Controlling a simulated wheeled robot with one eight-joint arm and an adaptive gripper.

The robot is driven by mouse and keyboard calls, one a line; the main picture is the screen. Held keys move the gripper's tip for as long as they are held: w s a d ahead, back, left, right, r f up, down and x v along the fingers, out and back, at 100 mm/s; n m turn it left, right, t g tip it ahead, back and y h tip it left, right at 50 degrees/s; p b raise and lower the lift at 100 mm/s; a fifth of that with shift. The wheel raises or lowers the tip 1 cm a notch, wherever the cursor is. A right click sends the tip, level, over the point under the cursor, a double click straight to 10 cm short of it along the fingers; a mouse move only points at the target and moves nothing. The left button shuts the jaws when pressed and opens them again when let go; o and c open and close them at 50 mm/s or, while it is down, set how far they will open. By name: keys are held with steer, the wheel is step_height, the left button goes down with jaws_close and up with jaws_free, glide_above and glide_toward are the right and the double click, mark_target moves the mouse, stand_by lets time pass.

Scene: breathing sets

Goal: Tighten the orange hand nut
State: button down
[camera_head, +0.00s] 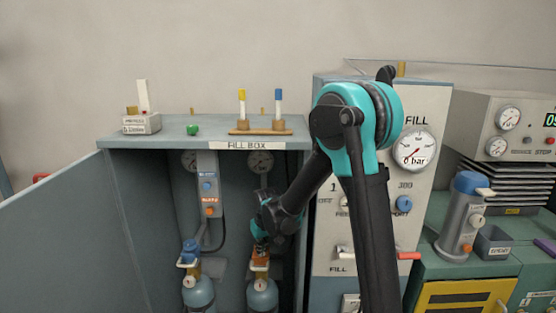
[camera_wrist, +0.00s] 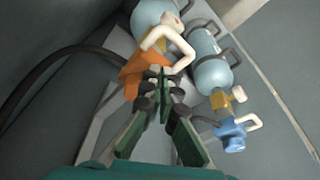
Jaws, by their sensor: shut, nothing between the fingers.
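The orange hand nut (camera_head: 259,256) sits on top of the right-hand cylinder (camera_head: 262,294) inside the fill box. In the wrist view the orange nut (camera_wrist: 139,72) lies just beyond and left of my fingertips, partly hidden by them and by a pale hooked part (camera_wrist: 168,45). My gripper (camera_wrist: 163,76) is shut and empty, with its tips close to the nut; I cannot tell whether they touch it. In the head view my gripper (camera_head: 260,238) comes down over the nut from above.
A second cylinder (camera_head: 198,294) with a blue nut (camera_head: 190,251) stands at the left in the box; its blue nut also shows in the wrist view (camera_wrist: 234,137). A dark hose (camera_wrist: 50,60) runs past my gripper. The open door (camera_head: 60,235) bounds the left side, the gauge panel (camera_head: 405,105) the right.

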steer(key=shift+w, duration=0.25)
stand_by(0.4)
steer(key=shift+w+d, duration=0.35)
steer(key=shift+d, duration=0.55)
steer(key=shift+w+d, duration=0.45)
steer(key=shift+w, duration=0.05)
stand_by(0.4)
steer(key=shift+s+d, duration=0.2)
steer(key=shift+s, duration=0.05)
steer(key=shift+r, duration=0.1)
steer(key=shift+w+v, duration=0.2)
steer(key=shift+v, duration=0.75)
steer(key=shift+w+v, duration=0.2)
steer(key=shift+v, duration=0.75)
steer(key=shift+w+v, duration=0.2)
steer(key=shift+v, duration=0.75)
steer(key=shift+a+r, duration=0.15)
steer(key=shift+a, duration=0.05)
steer(key=shift+s, duration=0.2)
